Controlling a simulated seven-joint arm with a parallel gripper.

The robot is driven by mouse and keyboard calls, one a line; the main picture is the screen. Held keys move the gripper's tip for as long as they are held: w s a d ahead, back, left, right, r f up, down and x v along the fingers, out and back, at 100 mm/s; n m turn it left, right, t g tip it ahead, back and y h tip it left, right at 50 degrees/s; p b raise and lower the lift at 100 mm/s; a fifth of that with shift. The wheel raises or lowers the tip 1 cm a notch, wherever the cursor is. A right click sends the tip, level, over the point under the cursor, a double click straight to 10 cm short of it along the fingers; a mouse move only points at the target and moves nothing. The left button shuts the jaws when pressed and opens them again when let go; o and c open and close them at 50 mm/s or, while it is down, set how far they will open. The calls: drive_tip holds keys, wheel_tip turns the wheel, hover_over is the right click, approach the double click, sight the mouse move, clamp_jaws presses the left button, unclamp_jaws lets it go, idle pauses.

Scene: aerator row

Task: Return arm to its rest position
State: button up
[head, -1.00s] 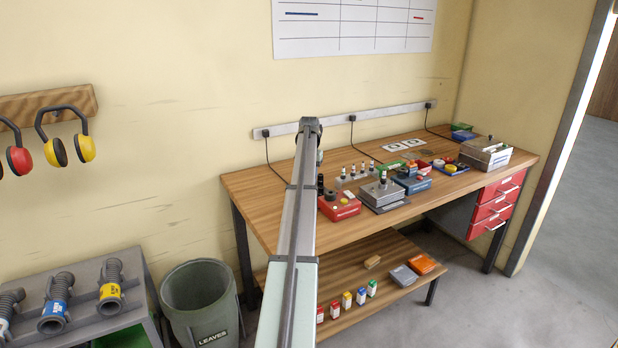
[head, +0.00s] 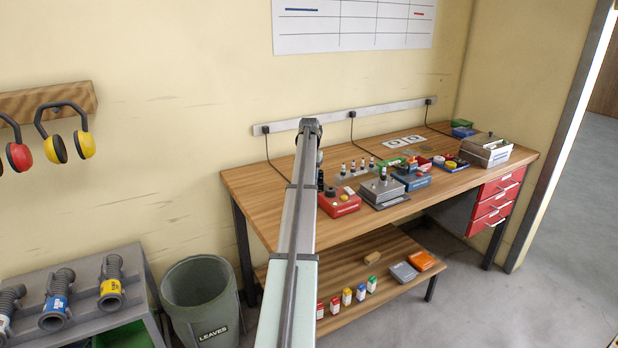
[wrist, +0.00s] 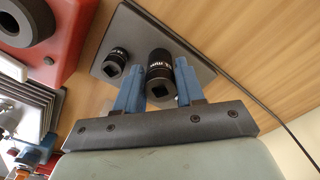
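My gripper (wrist: 160,68) has two blue fingers that stand apart, one on each side of a black socket (wrist: 161,88) with a square hole in its end. I cannot tell whether either finger touches it. A smaller black socket (wrist: 115,62) stands beside it on a dark plate (wrist: 197,72). In the head view my arm (head: 300,190) reaches forward over the left part of the wooden bench (head: 258,190). The gripper itself is mostly hidden behind the arm there.
Close by on the bench are a red box (head: 340,206), also in the wrist view (wrist: 62,52), a grey block (head: 383,190) and several small upright parts. A cable (wrist: 285,125) runs near the gripper. The bin (head: 199,298) stands left of the bench; the floor at right is clear.

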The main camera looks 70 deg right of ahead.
drive_tip(key=o, duration=0.4)
drive_tip(key=shift+r, duration=3.5)
drive_tip(key=shift+o, duration=0.3)
